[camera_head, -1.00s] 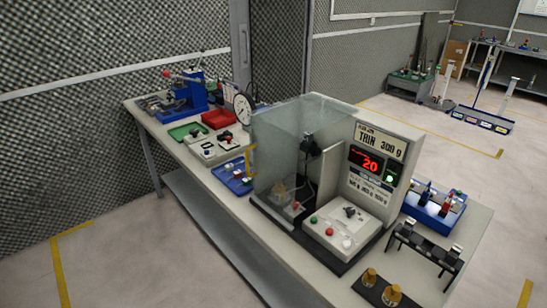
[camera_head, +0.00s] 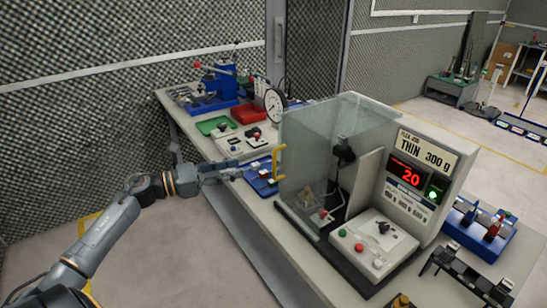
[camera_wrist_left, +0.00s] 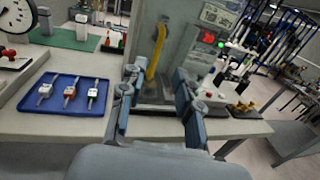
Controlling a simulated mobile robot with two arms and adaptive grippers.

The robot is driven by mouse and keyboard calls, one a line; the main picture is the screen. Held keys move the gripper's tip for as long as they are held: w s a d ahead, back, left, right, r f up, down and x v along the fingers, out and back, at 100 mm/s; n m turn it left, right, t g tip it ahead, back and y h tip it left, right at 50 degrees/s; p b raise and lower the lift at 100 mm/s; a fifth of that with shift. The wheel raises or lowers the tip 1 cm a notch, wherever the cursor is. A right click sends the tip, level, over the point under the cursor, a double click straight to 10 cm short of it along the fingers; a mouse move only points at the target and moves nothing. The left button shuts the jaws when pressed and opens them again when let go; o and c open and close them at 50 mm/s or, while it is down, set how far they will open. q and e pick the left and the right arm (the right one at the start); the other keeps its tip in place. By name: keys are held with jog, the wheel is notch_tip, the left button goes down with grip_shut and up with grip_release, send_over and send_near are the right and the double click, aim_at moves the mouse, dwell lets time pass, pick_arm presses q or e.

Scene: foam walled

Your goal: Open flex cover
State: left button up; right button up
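The flex cover is a clear, see-through box (camera_head: 320,150) on the left part of the grey test machine, and it appears closed. Its yellow bar handle (camera_head: 280,160) stands upright on the near left side. In the left wrist view the yellow handle (camera_wrist_left: 156,50) shows ahead, between the lines of the two fingers. My left gripper (camera_head: 236,170) reaches in from the left, over the table edge beside the blue tray, short of the handle. In the left wrist view my left gripper (camera_wrist_left: 157,78) has its fingers apart with nothing between them. My right gripper is out of view.
A blue tray (camera_wrist_left: 52,106) with several small parts lies left of the cover. The machine's display (camera_head: 405,173) reads 20. Floor left of the table is clear.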

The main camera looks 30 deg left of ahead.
pick_arm(q)
jog(key=p+x, duration=0.3)
jog(key=x, duration=0.7)
jog(key=shift+w+d, duration=0.2)
jog(key=shift+w, duration=0.15)
grip_shut()
